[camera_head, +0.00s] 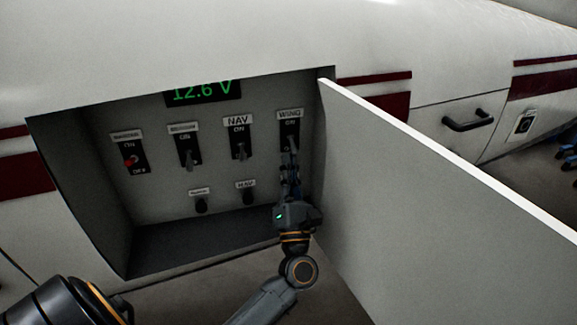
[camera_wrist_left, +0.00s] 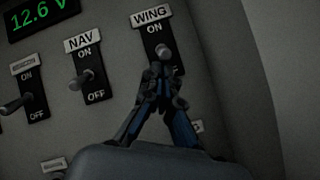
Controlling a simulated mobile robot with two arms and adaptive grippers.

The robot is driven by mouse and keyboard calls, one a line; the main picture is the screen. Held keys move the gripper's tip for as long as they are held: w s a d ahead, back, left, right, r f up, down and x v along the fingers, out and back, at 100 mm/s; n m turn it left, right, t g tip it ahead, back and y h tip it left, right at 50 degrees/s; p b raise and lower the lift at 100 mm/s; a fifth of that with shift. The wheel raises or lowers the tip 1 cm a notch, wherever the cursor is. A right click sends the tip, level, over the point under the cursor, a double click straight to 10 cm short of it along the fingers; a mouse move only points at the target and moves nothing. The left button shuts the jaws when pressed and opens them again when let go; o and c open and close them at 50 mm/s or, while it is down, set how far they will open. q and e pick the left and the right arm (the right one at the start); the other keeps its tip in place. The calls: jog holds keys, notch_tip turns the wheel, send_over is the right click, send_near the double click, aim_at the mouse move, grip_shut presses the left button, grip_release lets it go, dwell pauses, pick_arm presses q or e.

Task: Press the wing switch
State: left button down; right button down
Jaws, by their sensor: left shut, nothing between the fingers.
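The wing switch (camera_head: 290,133) is the rightmost toggle in the recessed panel, under a "WING" label. Its black plate with ON at the top also shows in the left wrist view (camera_wrist_left: 154,38). My left gripper (camera_head: 290,165) is shut and empty, with its fingertips just below the switch lever, pointing up. In the left wrist view the fingertips (camera_wrist_left: 161,76) overlap the lower part of the plate and hide its OFF mark. The lever's tip (camera_wrist_left: 164,54) shows right above them; I cannot tell if they touch. My right gripper is out of view.
The NAV switch (camera_head: 240,143) and two more toggles stand to the left. Two small knobs (camera_head: 201,204) sit below. A green display (camera_head: 203,92) reads 12.6 V. The open white door (camera_head: 420,200) stands close to the right of my left gripper. The recess walls bound the panel.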

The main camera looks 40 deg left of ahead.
pick_arm(q)
jog(key=s+d+f+g+h+p, duration=0.1)
jog(key=s+d+g+p, duration=0.1)
jog(key=s+d+p, duration=0.5)
jog(key=s+d, duration=0.1)
jog(key=s, duration=0.1)
jog(key=shift+s+d+n, duration=0.3)
jog(key=shift+d, duration=0.1)
dwell(1.4)
dwell(0.5)
